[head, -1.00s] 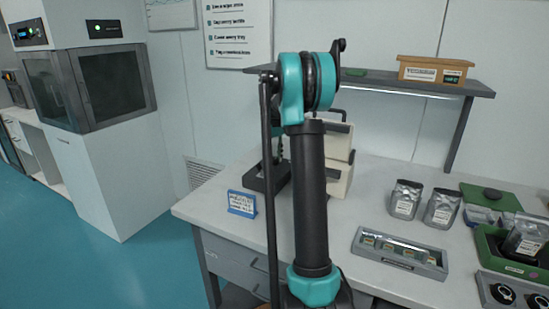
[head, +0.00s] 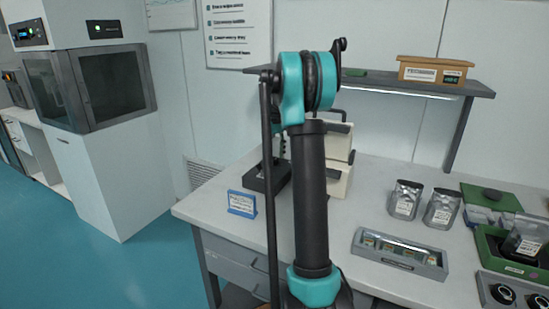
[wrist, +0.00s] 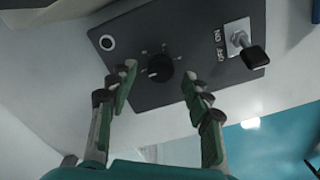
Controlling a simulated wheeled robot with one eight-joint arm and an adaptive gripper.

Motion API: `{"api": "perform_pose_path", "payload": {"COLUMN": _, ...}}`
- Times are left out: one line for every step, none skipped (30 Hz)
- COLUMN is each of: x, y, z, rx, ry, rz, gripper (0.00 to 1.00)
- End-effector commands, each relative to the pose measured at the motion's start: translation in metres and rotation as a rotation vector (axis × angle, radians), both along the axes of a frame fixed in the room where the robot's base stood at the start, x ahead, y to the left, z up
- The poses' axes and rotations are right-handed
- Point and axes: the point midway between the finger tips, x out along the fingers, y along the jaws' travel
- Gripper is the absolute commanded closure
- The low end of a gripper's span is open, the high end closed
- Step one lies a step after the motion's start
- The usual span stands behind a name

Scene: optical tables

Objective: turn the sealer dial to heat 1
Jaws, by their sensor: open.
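The sealer dial (wrist: 160,68) is a round black knob on a dark grey panel (wrist: 185,28) in the wrist view. Tick marks surround it, and a pale mark shows on its left part; the heat numbers are too small to read. My gripper (wrist: 159,77) is open, with one fingertip left of the dial and the other right of it. I cannot tell whether either finger touches the knob. In the head view the cream machine (head: 341,180), probably the sealer, is partly hidden behind my arm; its dial does not show there.
On the table (head: 330,228) are a blue sign (head: 241,203), silver pouches (head: 405,199) and a grey tray (head: 435,270). A shelf (head: 410,85) hangs above.

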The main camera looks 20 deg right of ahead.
Motion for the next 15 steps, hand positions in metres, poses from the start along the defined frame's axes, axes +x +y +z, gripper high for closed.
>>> {"api": "perform_pose_path", "payload": {"x": 0.000, "y": 0.000, "z": 0.009, "rx": 0.000, "ry": 0.000, "rz": 0.000, "gripper": 0.51}}
{"api": "perform_pose_path", "payload": {"x": 0.000, "y": 0.000, "z": 0.014, "rx": 0.000, "ry": 0.000, "rz": 0.000, "gripper": 0.51}}
{"api": "perform_pose_path", "payload": {"x": 0.000, "y": 0.000, "z": 0.022, "rx": 0.000, "ry": 0.000, "rz": 0.000, "gripper": 0.51}}
{"api": "perform_pose_path", "payload": {"x": 0.000, "y": 0.000, "z": 0.028, "rx": 0.000, "ry": 0.000, "rz": 0.000, "gripper": 0.51}}
{"api": "perform_pose_path", "payload": {"x": 0.000, "y": 0.000, "z": 0.035, "rx": 0.000, "ry": 0.000, "rz": 0.000, "gripper": 0.51}}
{"api": "perform_pose_path", "payload": {"x": 0.000, "y": 0.000, "z": 0.043, "rx": 0.000, "ry": 0.000, "rz": 0.000, "gripper": 0.51}}
{"api": "perform_pose_path", "payload": {"x": -0.001, "y": 0.000, "z": 0.050, "rx": 0.000, "ry": 0.000, "rz": 0.000, "gripper": 0.51}}
{"api": "perform_pose_path", "payload": {"x": 0.000, "y": 0.000, "z": 0.056, "rx": 0.000, "ry": 0.000, "rz": 0.000, "gripper": 0.51}}
{"api": "perform_pose_path", "payload": {"x": 0.000, "y": 0.000, "z": 0.064, "rx": 0.000, "ry": 0.000, "rz": 0.000, "gripper": 0.51}}
{"api": "perform_pose_path", "payload": {"x": 0.000, "y": 0.000, "z": 0.069, "rx": 0.000, "ry": 0.000, "rz": 0.000, "gripper": 0.51}}
{"api": "perform_pose_path", "payload": {"x": 0.000, "y": 0.000, "z": 0.074, "rx": 0.000, "ry": 0.000, "rz": 0.000, "gripper": 0.51}}
{"api": "perform_pose_path", "payload": {"x": 0.000, "y": 0.000, "z": 0.081, "rx": 0.000, "ry": 0.000, "rz": 0.000, "gripper": 0.51}}
{"api": "perform_pose_path", "payload": {"x": 0.000, "y": 0.000, "z": 0.085, "rx": 0.000, "ry": 0.000, "rz": 0.000, "gripper": 0.51}}
{"api": "perform_pose_path", "payload": {"x": 0.000, "y": 0.000, "z": 0.089, "rx": 0.000, "ry": 0.000, "rz": 0.000, "gripper": 0.51}}
{"api": "perform_pose_path", "payload": {"x": 0.000, "y": 0.000, "z": 0.094, "rx": 0.000, "ry": 0.000, "rz": 0.000, "gripper": 0.51}}
